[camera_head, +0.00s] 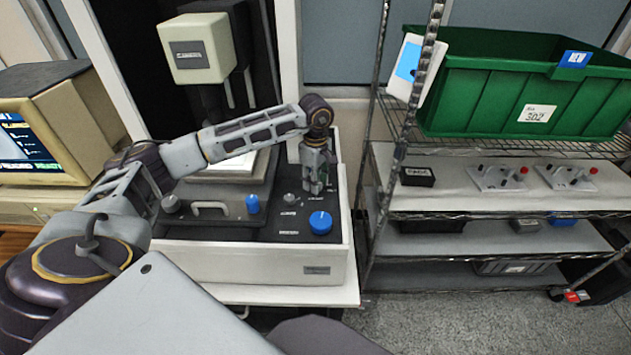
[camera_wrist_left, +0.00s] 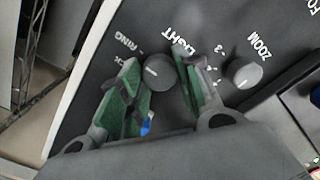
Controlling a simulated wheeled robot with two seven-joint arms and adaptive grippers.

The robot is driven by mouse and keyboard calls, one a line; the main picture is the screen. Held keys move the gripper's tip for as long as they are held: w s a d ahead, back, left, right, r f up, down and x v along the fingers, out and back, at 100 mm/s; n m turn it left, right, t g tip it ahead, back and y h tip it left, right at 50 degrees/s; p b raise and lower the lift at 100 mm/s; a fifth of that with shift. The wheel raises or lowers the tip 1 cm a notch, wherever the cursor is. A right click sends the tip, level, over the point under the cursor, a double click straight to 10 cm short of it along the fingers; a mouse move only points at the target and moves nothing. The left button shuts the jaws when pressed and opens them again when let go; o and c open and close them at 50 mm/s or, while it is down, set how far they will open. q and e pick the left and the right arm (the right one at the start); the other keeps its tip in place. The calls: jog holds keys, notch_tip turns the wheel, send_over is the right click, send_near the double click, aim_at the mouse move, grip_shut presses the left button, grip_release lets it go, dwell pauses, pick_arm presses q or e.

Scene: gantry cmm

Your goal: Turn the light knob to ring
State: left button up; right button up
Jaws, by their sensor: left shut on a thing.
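The light knob (camera_wrist_left: 158,71) is a round grey knob on a dark panel, below the printed word LIGHT in the left wrist view. A short white mark shows on its left part. The word RING (camera_wrist_left: 124,43) is printed to its upper left. Another label below that is partly covered by a finger. My left gripper (camera_wrist_left: 163,84) has its green-padded fingers on either side of the light knob, shut on it. In the head view my left gripper (camera_head: 317,186) points down at the panel and hides the knob. My right gripper is not in view.
The zoom knob (camera_wrist_left: 243,73) is close to the right finger. A big blue knob (camera_head: 320,222) sits on the console (camera_head: 262,264) just in front of the gripper. A wire rack with a green bin (camera_head: 490,95) stands at the right, a beige monitor (camera_head: 85,115) at the left.

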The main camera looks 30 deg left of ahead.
pick_arm(q)
jog(key=o, duration=1)
jog(key=shift+o, duration=0.2)
notch_tip(320, 180, up, 12)
dwell(0.9)
